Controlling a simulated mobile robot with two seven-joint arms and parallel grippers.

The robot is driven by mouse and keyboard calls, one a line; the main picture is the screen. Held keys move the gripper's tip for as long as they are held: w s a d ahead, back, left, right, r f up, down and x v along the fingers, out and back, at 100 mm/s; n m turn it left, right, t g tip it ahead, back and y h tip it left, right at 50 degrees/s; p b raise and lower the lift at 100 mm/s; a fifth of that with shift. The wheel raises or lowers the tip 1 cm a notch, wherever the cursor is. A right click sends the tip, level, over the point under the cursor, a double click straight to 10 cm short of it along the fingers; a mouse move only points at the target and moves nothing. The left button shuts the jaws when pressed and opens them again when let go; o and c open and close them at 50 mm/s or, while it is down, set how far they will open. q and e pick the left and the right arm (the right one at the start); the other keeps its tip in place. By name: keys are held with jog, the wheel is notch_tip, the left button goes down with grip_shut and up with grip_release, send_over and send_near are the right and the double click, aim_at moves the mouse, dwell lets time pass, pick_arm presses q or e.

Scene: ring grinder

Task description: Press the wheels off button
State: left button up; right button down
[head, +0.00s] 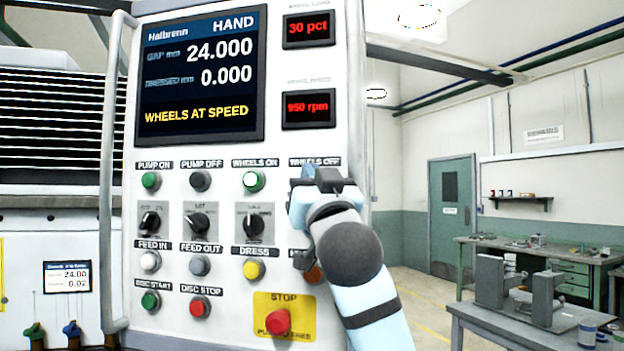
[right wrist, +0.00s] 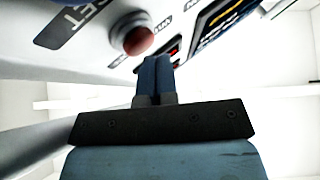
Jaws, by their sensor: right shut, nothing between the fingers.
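The wheels off label (head: 315,161) is at the right end of the top button row on the control panel (head: 225,325). The button under it is hidden by my right gripper (head: 308,175) in the head view. In the right wrist view, a round red button (right wrist: 137,38) in a dark collar, which appears to be wheels off, stands out from the panel. My right gripper's blue fingers (right wrist: 155,64) are shut and empty, with their tips close to the red button. I cannot tell whether they touch it. My left gripper is not in view.
The green wheels on button (head: 253,181) is lit, left of my gripper. A red stop button (head: 277,321) sits lower. The screen (head: 200,75) reads WHEELS AT SPEED; a red display (head: 308,109) reads 950 rpm.

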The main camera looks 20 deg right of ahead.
jog(key=shift+w+d+r, duration=0.1)
jog(key=shift+w+d, duration=0.2)
jog(key=shift+w, duration=0.25)
dwell(1.3)
jog(key=shift+s, duration=0.15)
jog(key=shift+s+a+f, duration=0.2)
jog(key=shift+s+a, duration=0.1)
jog(key=shift+s, duration=0.35)
jog(key=shift+s, duration=0.1)
jog(key=s+a, duration=0.1)
jog(key=s, duration=0.1)
jog(key=s+a, duration=0.1)
jog(key=s, duration=0.1)
jog(key=shift+a+p, duration=0.35)
dwell(0.6)
